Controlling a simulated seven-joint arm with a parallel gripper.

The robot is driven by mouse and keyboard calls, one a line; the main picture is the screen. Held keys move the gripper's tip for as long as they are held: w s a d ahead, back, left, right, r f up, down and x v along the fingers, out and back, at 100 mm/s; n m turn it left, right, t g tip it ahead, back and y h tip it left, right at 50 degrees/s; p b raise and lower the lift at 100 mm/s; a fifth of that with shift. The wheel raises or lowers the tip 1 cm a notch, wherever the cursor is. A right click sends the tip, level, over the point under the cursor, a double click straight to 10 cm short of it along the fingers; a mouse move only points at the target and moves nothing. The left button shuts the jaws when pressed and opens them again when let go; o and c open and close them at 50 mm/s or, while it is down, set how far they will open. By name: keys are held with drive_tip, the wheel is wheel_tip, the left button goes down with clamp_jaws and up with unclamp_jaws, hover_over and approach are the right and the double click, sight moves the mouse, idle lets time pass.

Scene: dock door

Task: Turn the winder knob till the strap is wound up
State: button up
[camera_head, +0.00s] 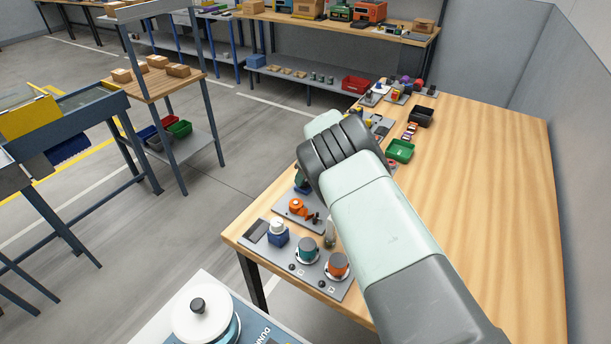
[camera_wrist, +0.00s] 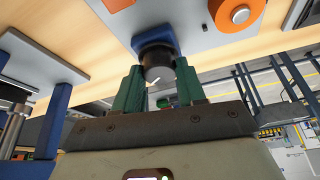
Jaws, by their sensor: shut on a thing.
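In the wrist view, a dark round knob (camera_wrist: 158,66) with a white mark on its face stands out from a blue housing (camera_wrist: 150,40), which is fixed to a light grey plate. My gripper (camera_wrist: 158,75) has its two green fingers on either side of this knob and is shut on it. I take it for the winder knob. No strap can be made out. In the head view my arm hides the gripper and most of the knob's surroundings; a bit of a blue housing (camera_head: 301,186) shows beside the arm.
An orange round part (camera_head: 297,206) sits on a grey plate close by; it also shows in the wrist view (camera_wrist: 236,14). Nearer stand a blue unit with a white top (camera_head: 278,232), a teal knob (camera_head: 307,249) and an orange knob (camera_head: 337,265). The bench's right side (camera_head: 480,190) is clear.

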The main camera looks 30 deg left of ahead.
drive_tip(key=shift+m, duration=0.3)
drive_tip(key=m, duration=0.2)
drive_tip(key=m+t, duration=0.1)
drive_tip(key=shift+s+a+m+t+h, duration=0.1)
drive_tip(key=shift+s+m+t+h, duration=0.1)
drive_tip(key=shift+m+t+h, duration=0.15)
drive_tip(key=m+t+h, duration=0.1)
drive_tip(key=m, duration=0.3)
drive_tip(key=shift+m, duration=0.25)
drive_tip(key=m+h, duration=0.1)
drive_tip(key=m, duration=0.1)
drive_tip(key=m+h, duration=0.1)
drive_tip(key=m, duration=0.1)
drive_tip(key=shift+s+a+m+t, duration=0.1)
drive_tip(key=shift+a+m+t, duration=0.05)
drive_tip(key=shift+m+t, duration=0.2)
drive_tip(key=m, duration=0.2)
drive_tip(key=m+h, duration=0.1)
drive_tip(key=m, duration=0.1)
drive_tip(key=shift+a+h, duration=0.1)
drive_tip(key=shift+h, duration=0.15)
drive_tip(key=shift+m, duration=0.35)
drive_tip(key=o, duration=1.1)
drive_tip(key=shift+c, duration=0.2)
